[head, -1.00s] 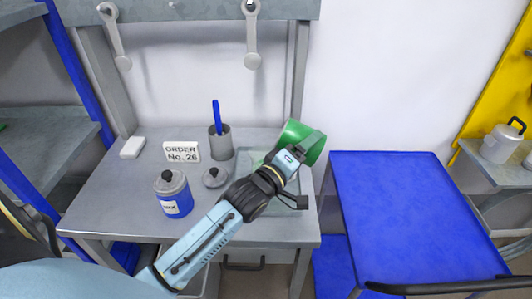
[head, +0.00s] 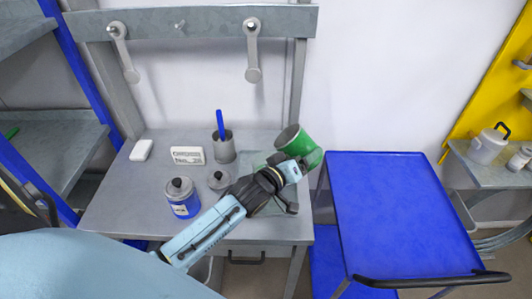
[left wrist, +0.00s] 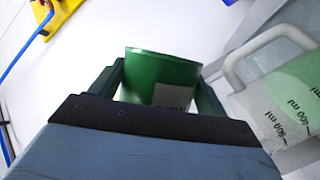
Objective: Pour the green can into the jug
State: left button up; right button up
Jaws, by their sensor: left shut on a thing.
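My left gripper (head: 298,165) is shut on the green can (head: 298,142) above the back right of the grey bench. The can is tilted, with its grey open mouth facing up and to the left in the head view. The left wrist view shows the green can (left wrist: 162,75) between my fingers. There, a clear jug (left wrist: 270,105) with a handle and millilitre marks stands to the right, apart from the can; green shows inside it. In the head view I cannot make out the jug clearly behind my gripper. My right gripper is out of view.
A blue lidded can (head: 182,203), a loose lid (head: 218,181), a grey cup (head: 223,150) with a blue stick, an order sign (head: 187,156) and a white block (head: 141,150) are on the bench. A blue cart (head: 390,210) with a bare top stands to the right.

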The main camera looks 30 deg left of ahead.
pick_arm(q)
jog(key=d+m+g+y+p, duration=0.1)
jog(key=m+p, duration=0.1)
jog(key=p, duration=0.1)
jog(key=shift+w+d, duration=0.15)
jog(key=shift+d, duration=0.05)
jog(key=shift+w+d+f+m+g+y+p, duration=0.1)
jog(key=shift+d+f+m+g+y+p, duration=0.15)
jog(key=shift+f+m, duration=0.3)
jog(key=shift+w+d+f+m+g+y+p, duration=0.15)
jog(key=shift+d+f+m+g+p, duration=0.2)
jog(key=shift+m, duration=0.2)
jog(key=shift+d+f+m+y, duration=0.35)
jog(key=shift+f+m+y, duration=0.45)
jog(key=shift+m, duration=0.2)
